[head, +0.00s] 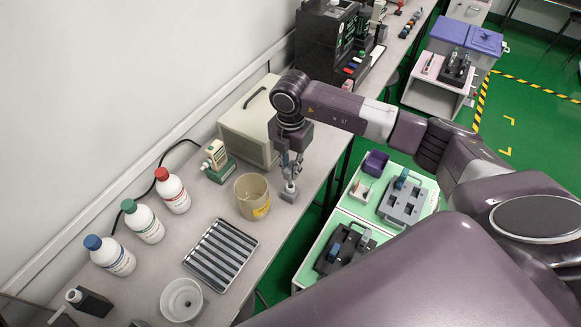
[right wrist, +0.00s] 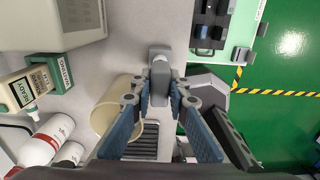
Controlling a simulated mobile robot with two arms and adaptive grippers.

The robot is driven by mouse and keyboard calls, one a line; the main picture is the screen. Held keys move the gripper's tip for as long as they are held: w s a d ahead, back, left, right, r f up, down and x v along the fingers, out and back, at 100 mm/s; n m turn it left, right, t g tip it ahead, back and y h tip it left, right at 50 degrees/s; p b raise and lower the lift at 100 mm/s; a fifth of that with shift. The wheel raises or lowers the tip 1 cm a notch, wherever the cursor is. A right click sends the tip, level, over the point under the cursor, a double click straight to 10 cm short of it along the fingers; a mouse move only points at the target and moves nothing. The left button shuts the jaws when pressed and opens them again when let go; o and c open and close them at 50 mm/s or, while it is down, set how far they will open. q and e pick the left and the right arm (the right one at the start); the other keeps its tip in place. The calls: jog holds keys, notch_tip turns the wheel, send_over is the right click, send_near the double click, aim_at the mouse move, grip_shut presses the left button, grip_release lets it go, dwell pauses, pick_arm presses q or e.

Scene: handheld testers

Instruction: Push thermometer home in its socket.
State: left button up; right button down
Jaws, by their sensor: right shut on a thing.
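My right gripper (head: 291,172) points down over the bench near its right edge, and its fingers also show in the right wrist view (right wrist: 165,100). It is shut on a small grey thing (right wrist: 159,72), which I take to be the thermometer; the fingers hide much of it. Right below the fingers is a small grey block (head: 289,193) on the bench, perhaps its socket. I cannot tell how deep the thermometer sits in it. My left gripper is not in view.
A beige beaker (head: 252,197) stands close to the left of the gripper. A tester in a green cradle (head: 217,158), a beige box (head: 249,122), a slotted tray (head: 221,254) and capped bottles (head: 172,190) are nearby. The bench's right edge is close.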

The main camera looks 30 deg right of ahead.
jog(key=shift+f+b, duration=1.2)
jog(key=shift+f, duration=0.45)
jog(key=c, duration=1.8)
grip_release()
jog(key=shift+r, duration=0.1)
notch_tip(320, 180, up, 12)
jog(key=shift+f, duration=0.1)
